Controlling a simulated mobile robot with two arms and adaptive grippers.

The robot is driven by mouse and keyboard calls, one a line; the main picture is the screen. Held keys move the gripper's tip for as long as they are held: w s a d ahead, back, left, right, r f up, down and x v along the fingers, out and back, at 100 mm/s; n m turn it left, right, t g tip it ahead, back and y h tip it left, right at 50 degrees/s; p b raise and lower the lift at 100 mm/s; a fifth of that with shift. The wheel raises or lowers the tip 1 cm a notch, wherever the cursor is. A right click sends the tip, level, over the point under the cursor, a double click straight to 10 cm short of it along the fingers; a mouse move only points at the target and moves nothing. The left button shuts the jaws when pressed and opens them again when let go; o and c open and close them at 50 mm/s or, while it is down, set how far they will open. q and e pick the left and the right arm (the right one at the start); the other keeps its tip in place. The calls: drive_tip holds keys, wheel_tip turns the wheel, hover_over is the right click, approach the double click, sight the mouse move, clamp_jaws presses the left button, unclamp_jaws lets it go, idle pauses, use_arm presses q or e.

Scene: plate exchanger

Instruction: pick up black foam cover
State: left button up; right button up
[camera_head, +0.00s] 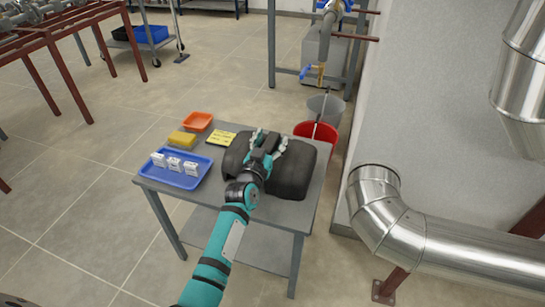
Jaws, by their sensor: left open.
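The black foam cover (292,171) is a dark, bulky, rounded piece lying on the grey table (225,211) at its right side. My left gripper (268,137) is over the middle of the cover, with its fingers spread open. The gripper and wrist hide part of the cover's middle. I cannot tell whether the fingers touch it. My right gripper is not in view.
On the table's left are a blue tray (150,171) with small white boxes, a yellow sponge (181,139), an orange tray (198,121) and a yellow note (220,139). Behind stand a red bucket (327,131) and grey bucket (326,105). Silver pipes (390,222) are at right.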

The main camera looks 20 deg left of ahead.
use_arm(q)
clamp_jaws()
drive_tip(key=shift+r, duration=0.1)
idle(0.3)
drive_tip(key=shift+r, duration=0.25)
wheel_tip(320, 180, up, 10)
drive_tip(key=p, duration=0.3)
drive_tip(key=shift+f, duration=0.25)
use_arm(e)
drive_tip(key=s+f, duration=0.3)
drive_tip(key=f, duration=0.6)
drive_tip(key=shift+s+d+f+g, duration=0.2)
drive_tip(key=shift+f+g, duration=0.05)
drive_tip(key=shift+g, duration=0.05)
